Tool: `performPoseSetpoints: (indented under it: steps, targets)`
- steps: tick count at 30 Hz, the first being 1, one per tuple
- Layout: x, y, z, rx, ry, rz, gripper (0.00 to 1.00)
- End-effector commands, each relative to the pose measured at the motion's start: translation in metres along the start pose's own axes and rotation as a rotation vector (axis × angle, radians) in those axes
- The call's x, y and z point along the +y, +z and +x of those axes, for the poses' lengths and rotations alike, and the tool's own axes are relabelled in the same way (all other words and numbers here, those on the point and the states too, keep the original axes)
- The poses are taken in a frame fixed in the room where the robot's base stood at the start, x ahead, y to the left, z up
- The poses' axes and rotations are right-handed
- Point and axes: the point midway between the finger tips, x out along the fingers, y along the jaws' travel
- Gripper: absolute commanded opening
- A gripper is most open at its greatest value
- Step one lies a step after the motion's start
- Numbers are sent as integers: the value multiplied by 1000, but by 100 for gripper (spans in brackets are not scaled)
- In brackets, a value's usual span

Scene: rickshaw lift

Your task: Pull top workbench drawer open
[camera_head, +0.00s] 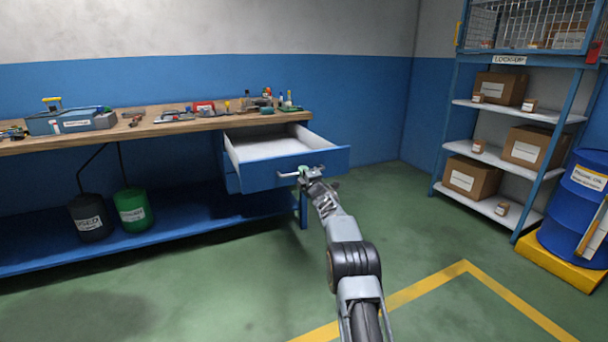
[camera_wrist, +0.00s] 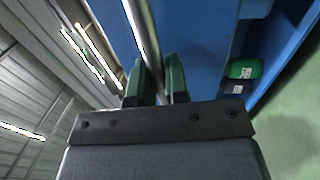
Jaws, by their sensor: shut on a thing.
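The top workbench drawer (camera_head: 290,170) has a blue front and a pale, empty-looking inside. It stands pulled well out from under the wooden top at the bench's right end. My gripper (camera_head: 308,172) is at the drawer front, shut on its metal bar handle (camera_head: 289,175). In the wrist view my gripper's green-tipped fingers (camera_wrist: 154,82) sit on either side of the handle bar (camera_wrist: 142,36), with the blue drawer front (camera_wrist: 190,40) beyond. Part of the handle is hidden behind the fingers.
The workbench top (camera_head: 160,125) carries tools and a toolbox (camera_head: 72,122). A black bucket (camera_head: 90,218) and a green bucket (camera_head: 133,210) stand on the lower shelf. Shelving with boxes (camera_head: 472,177) and a blue drum (camera_head: 580,205) stand at right. Green floor in front is clear.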

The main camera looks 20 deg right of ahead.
Motion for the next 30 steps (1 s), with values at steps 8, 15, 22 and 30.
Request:
performPoseSetpoints:
  steps: [8, 15, 22, 30]
  targets:
    - [0, 0, 0, -1, -1, 0, 30]
    - [0, 2, 0, -3, -1, 0, 39]
    - [0, 2, -4, -4, -2, 0, 39]
    - [1, 1, -30, -5, -1, 1, 39]
